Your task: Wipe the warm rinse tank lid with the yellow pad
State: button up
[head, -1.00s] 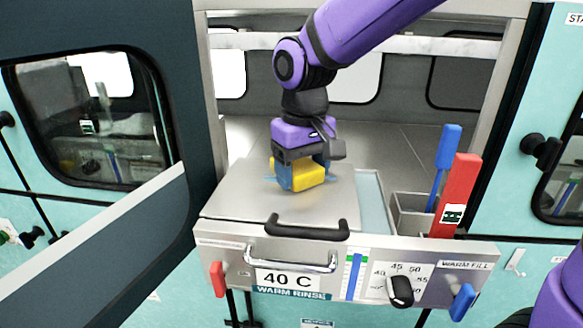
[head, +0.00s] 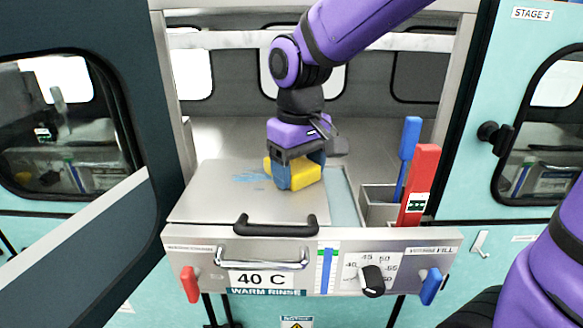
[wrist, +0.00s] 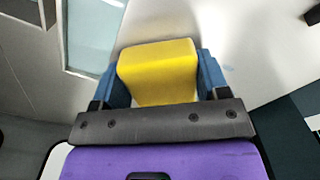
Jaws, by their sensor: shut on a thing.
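The warm rinse tank lid (head: 215,200) is a flat grey metal plate with a black handle (head: 275,224) at its front edge. A blue smear (head: 252,177) lies on it, left of my gripper. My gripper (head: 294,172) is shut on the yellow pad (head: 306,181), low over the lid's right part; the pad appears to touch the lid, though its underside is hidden.
Right of the lid is an open strip of tank (head: 345,197). Beyond it, a metal holder (head: 378,207) stands by a blue-handled tool (head: 408,150) and a red block (head: 419,180). The front panel carries a 40 C label (head: 262,279) and a black knob (head: 372,281). An open dark door (head: 75,235) stands at left.

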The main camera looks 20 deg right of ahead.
aim_at(236, 180)
jog(key=shift+s+d, duration=0.25)
jog(key=shift+d, duration=0.4)
jog(key=shift+s+d, duration=0.2)
jog(key=shift+d, duration=0.5)
jog(key=shift+w+a, duration=0.3)
jog(key=shift+a, duration=0.6)
jog(key=shift+w+a, duration=0.3)
jog(key=shift+a, duration=0.55)
jog(key=shift+w+a+f, duration=0.1)
jog(key=shift+w+a, duration=0.15)
jog(key=shift+a, duration=0.55)
jog(key=shift+w+a, duration=0.25)
jog(key=shift+a, duration=0.5)
jog(key=shift+w+a+f, duration=0.1)
jog(key=shift+w+a, duration=0.15)
jog(key=shift+a, duration=0.55)
jog(key=shift+w+a+r, duration=0.1)
jog(key=shift+w+a, duration=0.25)
jog(key=shift+a, duration=0.55)
jog(key=shift+w+a+r, duration=0.1)
jog(key=shift+w+a, duration=0.25)
jog(key=shift+a, duration=0.5)
jog(key=shift+w+a+r, duration=0.1)
jog(key=shift+w+a, duration=0.25)
jog(key=shift+a, duration=0.55)
jog(key=shift+f, duration=0.15)
jog(key=shift+d, duration=0.1)
